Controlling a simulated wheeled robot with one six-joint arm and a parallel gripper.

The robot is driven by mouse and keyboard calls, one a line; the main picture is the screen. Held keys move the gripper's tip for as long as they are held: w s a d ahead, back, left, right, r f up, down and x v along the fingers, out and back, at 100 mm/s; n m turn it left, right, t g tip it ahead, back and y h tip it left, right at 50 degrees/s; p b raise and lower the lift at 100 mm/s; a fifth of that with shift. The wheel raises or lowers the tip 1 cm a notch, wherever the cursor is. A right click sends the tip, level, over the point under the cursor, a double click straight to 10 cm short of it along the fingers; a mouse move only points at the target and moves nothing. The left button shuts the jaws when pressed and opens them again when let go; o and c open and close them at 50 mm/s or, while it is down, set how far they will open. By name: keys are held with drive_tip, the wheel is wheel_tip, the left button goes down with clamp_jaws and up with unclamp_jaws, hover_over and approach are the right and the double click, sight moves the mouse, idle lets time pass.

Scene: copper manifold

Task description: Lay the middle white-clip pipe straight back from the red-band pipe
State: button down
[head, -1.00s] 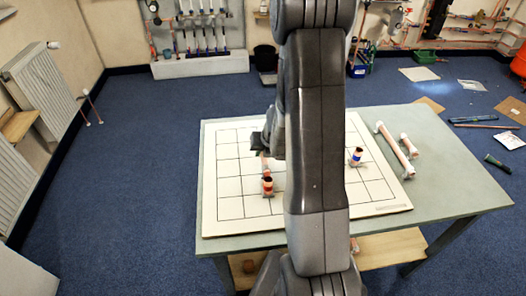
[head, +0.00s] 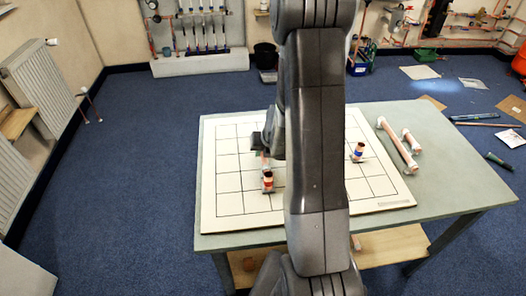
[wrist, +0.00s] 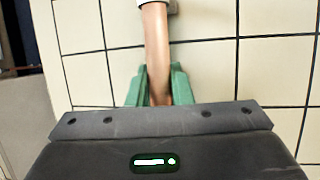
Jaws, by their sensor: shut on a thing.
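My gripper (wrist: 157,88) is shut on a copper pipe (wrist: 155,45) with a white clip (wrist: 147,2) at the far end, seen in the wrist view over the gridded board. In the head view my gripper (head: 259,141) is mostly hidden behind my arm. A short piece of the held pipe (head: 265,163) shows just behind the red-band pipe (head: 268,181), which stands upright on the board. I cannot tell whether the held pipe touches the board or the red-band pipe.
The gridded white board (head: 235,208) lies on a grey-green table (head: 450,190). A blue-band pipe (head: 358,151) stands on its right part. A long white-clip pipe (head: 397,148) and a shorter one (head: 411,140) lie right of the board. My arm hides the board's middle.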

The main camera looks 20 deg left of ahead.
drive_tip(key=shift+f, duration=0.15)
drive_tip(key=c, duration=1.2)
unclamp_jaws()
wheel_tip(320, 180, up, 9)
drive_tip(key=p, duration=0.8)
drive_tip(key=shift+p, duration=0.35)
drive_tip(key=shift+f, duration=0.15)
wheel_tip(320, 180, down, 8)
drive_tip(key=b, duration=0.8)
drive_tip(key=shift+f+b, duration=0.2)
drive_tip(key=shift+b, duration=0.15)
drive_tip(key=shift+r, duration=0.1)
